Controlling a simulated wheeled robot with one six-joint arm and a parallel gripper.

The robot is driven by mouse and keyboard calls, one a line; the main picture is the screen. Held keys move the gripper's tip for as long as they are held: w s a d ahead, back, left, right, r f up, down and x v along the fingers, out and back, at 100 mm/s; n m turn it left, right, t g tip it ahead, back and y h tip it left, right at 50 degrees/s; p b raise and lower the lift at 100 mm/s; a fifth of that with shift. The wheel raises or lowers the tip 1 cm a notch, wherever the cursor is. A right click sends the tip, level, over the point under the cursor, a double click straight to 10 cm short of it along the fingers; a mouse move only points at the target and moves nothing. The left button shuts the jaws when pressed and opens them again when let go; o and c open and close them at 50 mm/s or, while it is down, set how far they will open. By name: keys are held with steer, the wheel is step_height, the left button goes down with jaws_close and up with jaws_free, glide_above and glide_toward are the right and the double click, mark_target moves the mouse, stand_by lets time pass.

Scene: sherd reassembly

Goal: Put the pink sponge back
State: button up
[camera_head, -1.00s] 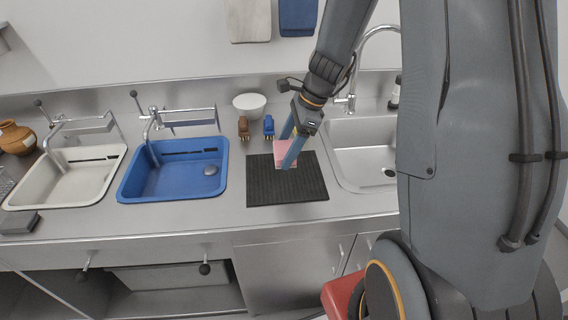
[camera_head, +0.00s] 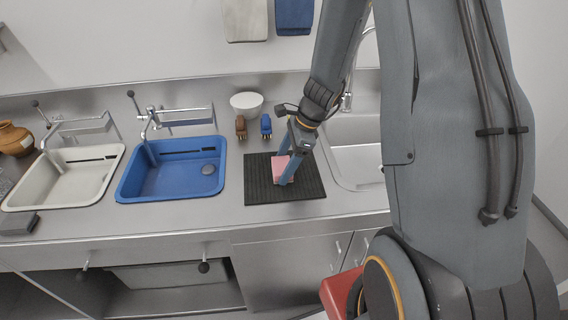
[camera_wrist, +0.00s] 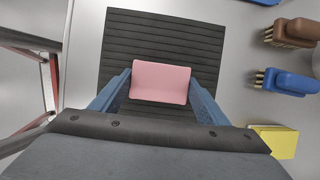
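The pink sponge (camera_head: 280,168) is at the black ribbed mat (camera_head: 258,180) between the blue and the steel sinks. It also shows in the wrist view (camera_wrist: 160,82), near the middle of the mat (camera_wrist: 165,30). My gripper (camera_head: 286,168) reaches down with one blue finger at each end of the sponge. In the wrist view both fingers of my gripper (camera_wrist: 160,88) appear to touch its ends, so it looks shut on the sponge. The sponge is at or very close to the mat; its underside is hidden.
A brown brush (camera_head: 241,127) and a blue brush (camera_head: 266,126) stand behind the mat, near a white bowl (camera_head: 246,103). A yellow block (camera_wrist: 277,141) lies beyond the mat. The blue sink (camera_head: 130,185) is left, the steel sink (camera_head: 352,165) right.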

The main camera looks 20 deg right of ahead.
steer(key=o, duration=0.4)
steer(key=w+b+v, duration=0.1)
steer(key=b+v, duration=0.1)
steer(key=v, duration=0.9)
steer(key=s+a+n+h, duration=0.2)
steer(key=s+n, duration=0.5)
steer(key=n, duration=0.3)
steer(key=s+a+n+h, duration=0.2)
steer(key=s+a+n, duration=0.1)
steer(key=s+n, duration=0.5)
steer(key=shift+n+t+h, duration=0.3)
steer(key=shift+n, duration=0.8)
steer(key=shift+s, duration=0.1)
